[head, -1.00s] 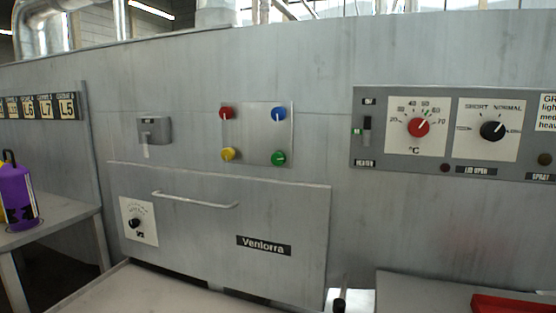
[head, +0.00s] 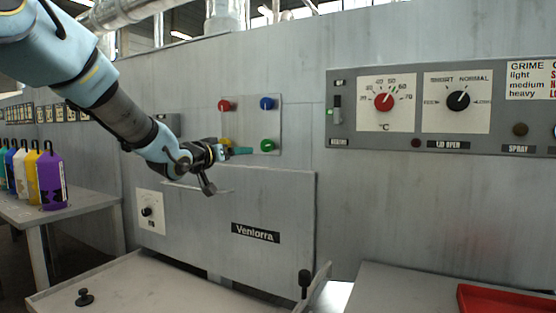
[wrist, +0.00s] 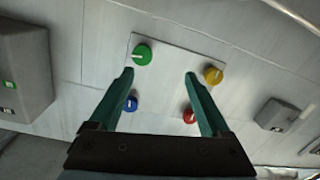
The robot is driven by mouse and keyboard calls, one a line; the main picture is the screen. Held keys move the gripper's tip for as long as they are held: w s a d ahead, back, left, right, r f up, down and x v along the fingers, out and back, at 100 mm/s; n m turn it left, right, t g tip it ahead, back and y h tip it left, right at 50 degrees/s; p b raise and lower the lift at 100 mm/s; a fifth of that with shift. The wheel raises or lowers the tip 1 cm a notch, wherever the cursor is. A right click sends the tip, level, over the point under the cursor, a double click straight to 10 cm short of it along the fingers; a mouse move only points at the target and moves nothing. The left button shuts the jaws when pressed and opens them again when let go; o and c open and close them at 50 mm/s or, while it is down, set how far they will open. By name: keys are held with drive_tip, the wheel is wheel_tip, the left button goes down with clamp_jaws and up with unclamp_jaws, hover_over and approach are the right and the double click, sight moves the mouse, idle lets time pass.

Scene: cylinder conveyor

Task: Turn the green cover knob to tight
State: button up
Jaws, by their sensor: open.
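The green cover knob (head: 267,145) is at the lower right of a square metal plate on the grey machine front. A short pale mark shows on its face. My gripper (head: 238,151) is just left of it in the head view, in front of the plate's lower edge. In the wrist view, which is upside down, the green knob (wrist: 142,54) is near the tip of the left finger, not between the fingers. My gripper (wrist: 158,76) is open and empty, its teal fingers wide apart. Whether a finger touches the knob I cannot tell.
A yellow knob (wrist: 213,76), a blue knob (head: 267,103) and a red knob (head: 224,105) share the plate. Below is a cover with a bar handle and a Ventorra label (head: 255,233). A control panel (head: 335,145) is at right; bottles (head: 53,178) stand on a left table.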

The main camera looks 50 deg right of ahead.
sight(265, 146)
drive_tip(key=shift+g+h, duration=0.4)
drive_tip(key=x, duration=0.4)
drive_tip(key=s+p+x, duration=0.1)
drive_tip(key=x, duration=0.3)
drive_tip(key=s+r+p+x, duration=0.1)
drive_tip(key=x, duration=0.3)
drive_tip(key=shift+s+d, duration=0.25)
drive_tip(key=shift+d, duration=0.05)
drive_tip(key=shift+c, duration=0.3)
clamp_jaws()
